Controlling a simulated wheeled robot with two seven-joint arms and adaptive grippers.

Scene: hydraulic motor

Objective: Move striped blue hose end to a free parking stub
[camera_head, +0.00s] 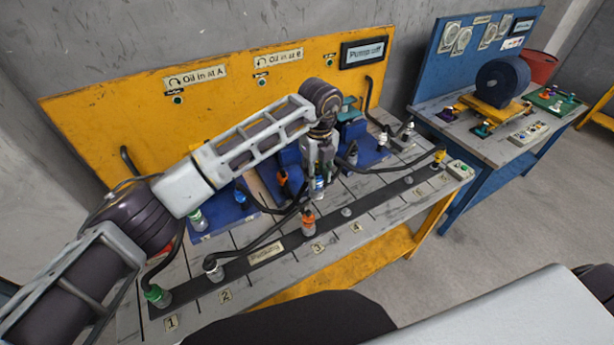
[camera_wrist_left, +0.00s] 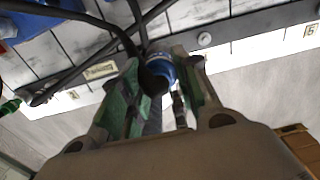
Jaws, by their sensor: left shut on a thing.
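My left gripper (camera_head: 318,182) is shut on a blue hose end (camera_head: 319,184) with a pale band, held above the table behind the parking strip. In the left wrist view the blue collar (camera_wrist_left: 163,70) sits between the fingers (camera_wrist_left: 165,95), its dark hose running up and away. The dark parking strip (camera_head: 275,243) runs along the table front. A bare stub (camera_head: 346,212) shows near label 4, and another (camera_head: 408,180) further right. A bare stub also shows in the left wrist view (camera_wrist_left: 204,39). The lower tip of the hose end is partly hidden. My right gripper is out of view.
Green (camera_head: 157,295), grey-white (camera_head: 213,268), orange (camera_head: 308,222) and yellow (camera_head: 439,155) hose ends stand on the strip. Another blue end (camera_head: 240,196) stands behind. Dark hoses cross the table near my gripper. A blue bench (camera_head: 465,125) stands right.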

